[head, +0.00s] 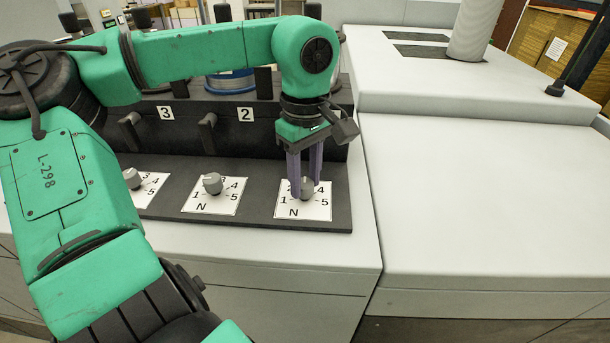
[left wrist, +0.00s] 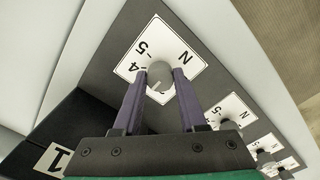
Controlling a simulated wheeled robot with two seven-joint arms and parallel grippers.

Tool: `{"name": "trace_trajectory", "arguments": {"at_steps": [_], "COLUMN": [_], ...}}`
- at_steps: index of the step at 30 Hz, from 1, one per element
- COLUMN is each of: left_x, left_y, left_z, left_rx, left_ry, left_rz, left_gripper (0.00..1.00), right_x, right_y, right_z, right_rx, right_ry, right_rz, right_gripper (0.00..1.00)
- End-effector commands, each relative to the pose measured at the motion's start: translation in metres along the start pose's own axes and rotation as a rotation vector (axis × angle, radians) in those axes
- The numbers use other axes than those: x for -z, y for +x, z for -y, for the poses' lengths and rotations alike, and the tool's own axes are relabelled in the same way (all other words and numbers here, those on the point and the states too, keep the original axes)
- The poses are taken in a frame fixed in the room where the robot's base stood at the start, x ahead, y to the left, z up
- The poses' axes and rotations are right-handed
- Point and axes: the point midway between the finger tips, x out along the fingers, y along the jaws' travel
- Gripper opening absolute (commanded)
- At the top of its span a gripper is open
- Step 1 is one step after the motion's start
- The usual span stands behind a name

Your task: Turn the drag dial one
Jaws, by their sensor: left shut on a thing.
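Drag dial one is the grey round knob (head: 306,190) on the rightmost white scale card (head: 318,212), marked N and 1 to 5. My left gripper (head: 306,184) reaches down from above with its purple fingers on either side of the knob, shut on it. In the left wrist view the knob (left wrist: 158,70) sits between the two fingertips of the left gripper (left wrist: 160,74), and the 4, 5 and N of its card show. A plate with the number 1 (left wrist: 53,160) stands beside it. I cannot tell the dial's setting. My right gripper is not in view.
Dial two (head: 212,184) and another dial (head: 132,178) stand on the same dark panel to the left. Levers (head: 208,132) and number plates 3 (head: 165,113) and 2 (head: 246,114) are behind. A clear pale machine top (head: 470,210) lies to the right.

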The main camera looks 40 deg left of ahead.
Motion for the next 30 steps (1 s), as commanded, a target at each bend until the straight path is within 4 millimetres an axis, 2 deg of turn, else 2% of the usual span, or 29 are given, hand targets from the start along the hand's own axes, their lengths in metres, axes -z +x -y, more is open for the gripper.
{"name": "trace_trajectory", "arguments": {"at_steps": [15, 16, 18, 27, 30], "left_x": [-0.0005, -0.0005, -0.0004, -0.0001, 0.0003], "left_y": [-0.0009, -0.0009, -0.0008, -0.0007, -0.0065], "left_z": [-0.0005, -0.0005, -0.0004, -0.0001, -0.0007], "left_rx": [-0.003, -0.003, -0.003, -0.001, -0.003], "left_ry": [0.023, 0.023, 0.023, 0.022, 0.021], "left_rz": [0.002, 0.002, 0.002, 0.000, -0.002], "left_gripper": [0.00, 0.49, 0.71, 0.71, 0.71], "right_x": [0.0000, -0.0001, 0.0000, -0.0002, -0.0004], "right_y": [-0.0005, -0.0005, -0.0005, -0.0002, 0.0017], "right_z": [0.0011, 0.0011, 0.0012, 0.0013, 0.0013], "right_rx": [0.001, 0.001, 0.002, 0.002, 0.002], "right_ry": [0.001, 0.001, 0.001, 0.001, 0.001], "right_rz": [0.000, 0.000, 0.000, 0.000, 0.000], "right_gripper": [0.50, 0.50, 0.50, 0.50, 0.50]}}
